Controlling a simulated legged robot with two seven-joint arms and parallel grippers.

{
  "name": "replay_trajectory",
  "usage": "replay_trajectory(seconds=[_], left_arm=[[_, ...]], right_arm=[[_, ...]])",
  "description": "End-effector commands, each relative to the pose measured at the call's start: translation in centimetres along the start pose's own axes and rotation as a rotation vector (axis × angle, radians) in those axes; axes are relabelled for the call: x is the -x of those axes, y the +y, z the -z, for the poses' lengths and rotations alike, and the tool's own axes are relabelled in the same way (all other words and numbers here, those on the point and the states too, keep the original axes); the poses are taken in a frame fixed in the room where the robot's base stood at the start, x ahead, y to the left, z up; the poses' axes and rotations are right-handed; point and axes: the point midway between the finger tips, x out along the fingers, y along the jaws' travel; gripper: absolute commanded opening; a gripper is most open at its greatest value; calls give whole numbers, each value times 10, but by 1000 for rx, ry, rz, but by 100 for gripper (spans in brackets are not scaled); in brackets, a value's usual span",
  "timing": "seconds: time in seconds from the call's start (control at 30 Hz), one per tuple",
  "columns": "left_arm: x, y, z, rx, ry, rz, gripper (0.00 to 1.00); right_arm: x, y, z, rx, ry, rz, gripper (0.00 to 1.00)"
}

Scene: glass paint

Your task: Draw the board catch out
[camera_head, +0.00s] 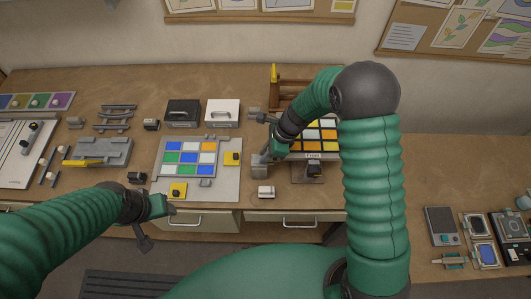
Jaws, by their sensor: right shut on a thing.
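A grey board (232,186) with a grid of blue, green, white and orange tiles lies at the middle of the bench. Two yellow pieces with black knobs sit on it, one at its right side (232,158) and one at its lower left (178,190). My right gripper (262,157) is beside the board's right edge, shut on a small grey piece (259,170) that I take for the board catch. The gripper partly hides it. My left gripper (162,206) hangs near the bench's front edge, below the board; its finger gap is unclear.
A black box (183,113) and a white box (222,112) stand behind the board. A tray of yellow and orange tiles (319,134) lies partly behind my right arm. A grey fixture with a yellow bar (101,153) is at left. Drawers (300,222) are below the bench edge.

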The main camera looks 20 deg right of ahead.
Motion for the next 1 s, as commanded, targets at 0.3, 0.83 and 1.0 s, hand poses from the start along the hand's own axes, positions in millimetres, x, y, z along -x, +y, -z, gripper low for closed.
replay_trajectory(seconds=[0.3,0.83,1.0], left_arm=[[2,0,0,0,0,0,59],[11,0,2,0,0,0,59],[10,0,2,0,0,0,59]], right_arm=[[2,-3,-1,-1,2,8,0],[-13,-4,-36,-1,-1,9,0],[-13,-3,-36,-1,0,6,40]])
